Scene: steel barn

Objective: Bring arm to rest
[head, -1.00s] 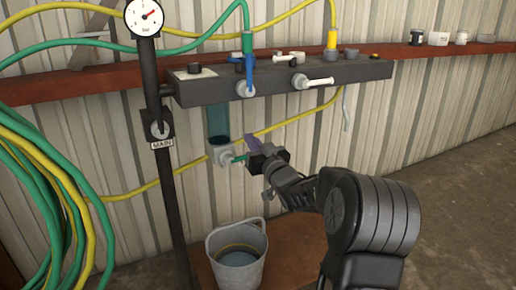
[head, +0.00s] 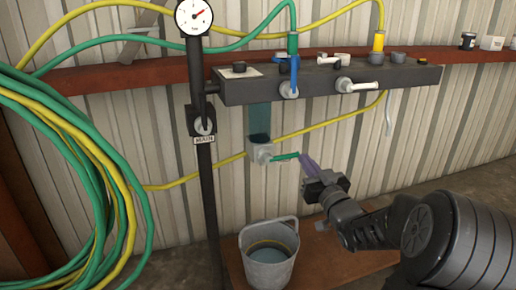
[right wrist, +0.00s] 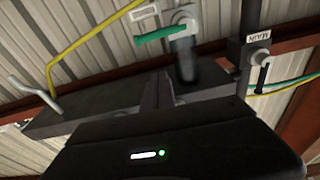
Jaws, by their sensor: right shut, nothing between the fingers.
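My right gripper (head: 308,161) is shut and empty, with its purple-tinted fingers pointing up and left. In the head view its tips appear close to the end of the green lever (head: 285,156) on the small grey valve under the blue bowl (head: 260,122). In the right wrist view, the shut fingers (right wrist: 158,88) show a gap to the green lever (right wrist: 168,34). My right arm (head: 380,222) reaches in from the lower right, bent. My left gripper is not in view.
A dark manifold bar (head: 320,86) with taps and hoses runs above the gripper. A grey bucket (head: 268,270) stands below on a brown board (head: 335,258). A black post (head: 207,200) carries a gauge (head: 193,16) and the MAIN lever. Coiled hoses (head: 120,190) hang left.

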